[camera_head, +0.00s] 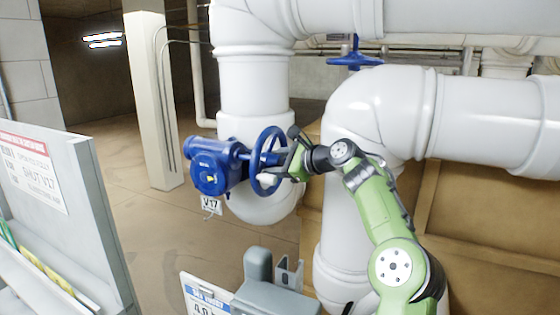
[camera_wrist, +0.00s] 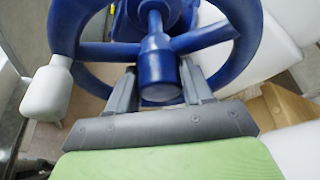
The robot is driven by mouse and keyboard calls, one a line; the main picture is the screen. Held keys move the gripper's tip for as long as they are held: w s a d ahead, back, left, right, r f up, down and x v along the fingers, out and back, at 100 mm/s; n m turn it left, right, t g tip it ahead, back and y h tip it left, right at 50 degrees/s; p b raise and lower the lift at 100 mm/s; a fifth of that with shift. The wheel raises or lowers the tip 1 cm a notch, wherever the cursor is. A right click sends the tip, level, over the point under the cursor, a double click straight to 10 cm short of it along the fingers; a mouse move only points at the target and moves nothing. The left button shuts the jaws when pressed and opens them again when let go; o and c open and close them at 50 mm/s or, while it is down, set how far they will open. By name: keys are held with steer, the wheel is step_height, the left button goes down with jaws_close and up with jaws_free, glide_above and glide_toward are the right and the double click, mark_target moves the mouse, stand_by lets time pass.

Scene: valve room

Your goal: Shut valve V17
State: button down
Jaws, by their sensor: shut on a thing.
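Valve V17 is a blue valve (camera_head: 210,172) with a gearbox and a small yellow mark, mounted in front of a white pipe. A white tag (camera_head: 210,203) reading V17 hangs below it. Its blue handwheel (camera_head: 259,165) stands upright on the right side of the body. My gripper (camera_head: 288,160) reaches it from the right. In the wrist view the handwheel (camera_wrist: 245,45) fills the top, and my gripper's fingers (camera_wrist: 160,88) lie on either side of its central hub, shut on the wheel. A pale crank knob (camera_wrist: 47,90) sticks out from the rim at left. The exact finger contact is partly hidden.
Large white pipes (camera_head: 375,110) stand behind and right of the valve. Another blue handwheel (camera_head: 354,58) is higher up. A grey stand with a SHUT V17 sheet (camera_head: 32,170) is at left, and a grey box (camera_head: 262,285) is below. Floor is open at left-centre.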

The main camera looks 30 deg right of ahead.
steer(key=shift+f+m, duration=0.1)
steer(key=shift+m, duration=0.2)
stand_by(0.4)
steer(key=c, duration=0.6)
jaws_free()
steer(key=b+v, duration=0.2)
steer(key=v, duration=1.3)
steer(key=shift+s+d+r+b, duration=0.2)
steer(key=shift+s+d+b, duration=0.05)
steer(key=shift+b, duration=0.15)
